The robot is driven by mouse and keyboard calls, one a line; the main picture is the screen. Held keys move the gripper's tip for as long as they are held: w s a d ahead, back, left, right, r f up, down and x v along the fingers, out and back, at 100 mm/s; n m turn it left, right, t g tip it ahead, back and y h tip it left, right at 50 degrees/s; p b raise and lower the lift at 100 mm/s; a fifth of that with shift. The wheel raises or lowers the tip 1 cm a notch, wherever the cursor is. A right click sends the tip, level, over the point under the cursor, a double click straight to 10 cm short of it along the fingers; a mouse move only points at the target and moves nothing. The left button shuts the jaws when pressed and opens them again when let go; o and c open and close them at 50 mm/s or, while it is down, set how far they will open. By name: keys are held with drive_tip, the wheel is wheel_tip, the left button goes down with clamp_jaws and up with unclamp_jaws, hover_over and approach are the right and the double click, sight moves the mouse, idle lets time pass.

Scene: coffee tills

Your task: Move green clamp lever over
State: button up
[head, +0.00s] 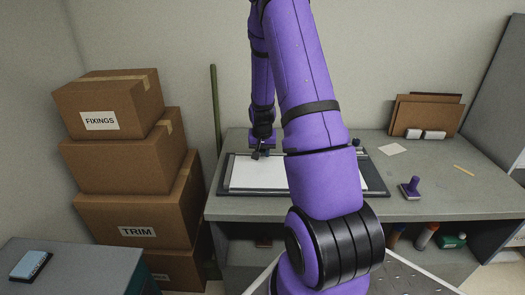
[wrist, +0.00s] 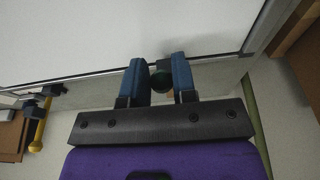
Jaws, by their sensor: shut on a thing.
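The lower part of the lever is hidden. In the head view my gripper (head: 258,154) is small and dark, at the back left edge of the dark-framed board (head: 223,186), and the lever cannot be told apart there. A white sheet (head: 256,174) covers the board. My purple arm hides much of the board's right half.
A yellow-handled clamp (wrist: 40,130) is at left in the wrist view. Stacked cartons (head: 125,165) stand left of the bench. A green pole (head: 214,105) leans behind.

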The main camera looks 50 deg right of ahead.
drive_tip(key=shift+s+a+f, duration=0.15)
drive_tip(key=shift+f, duration=0.35)
drive_tip(key=shift+s+a+f, duration=0.1)
drive_tip(key=shift+a+f, duration=0.05)
drive_tip(key=shift+f, duration=0.35)
drive_tip(key=o, duration=0.8)
drive_tip(key=v, duration=1.1)
